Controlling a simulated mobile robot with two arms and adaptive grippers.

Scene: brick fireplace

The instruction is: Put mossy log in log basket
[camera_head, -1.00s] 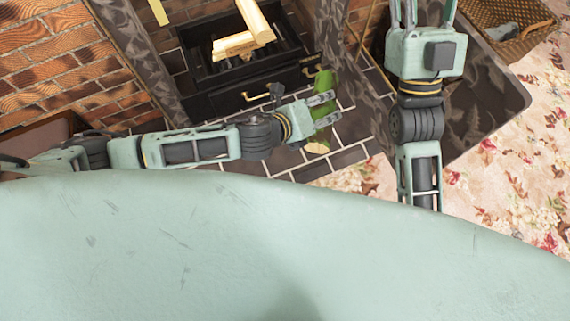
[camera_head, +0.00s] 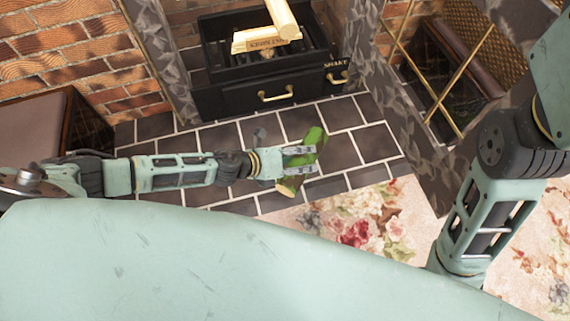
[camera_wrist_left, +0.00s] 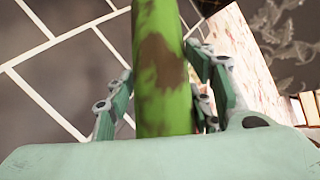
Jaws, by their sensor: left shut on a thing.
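The mossy log (camera_head: 309,148) is green with brown patches and a pale cut end. My left gripper (camera_head: 300,158) is shut on it around its middle, over the dark tile hearth. In the left wrist view the green log (camera_wrist_left: 160,70) stands between the two fingers of the left gripper (camera_wrist_left: 165,100). Whether the log touches the tiles cannot be told. My right arm shows at the right of the head view, but its gripper is out of frame. I cannot make out a log basket for certain in the frames now.
A black fire grate (camera_head: 262,75) with pale split logs (camera_head: 268,38) stands at the back in the brick fireplace. Brass rods (camera_head: 440,90) stand in a recess to the right. A dark stone pillar (camera_head: 385,110) is between them. Flowered carpet (camera_head: 370,225) lies in front of the tiles.

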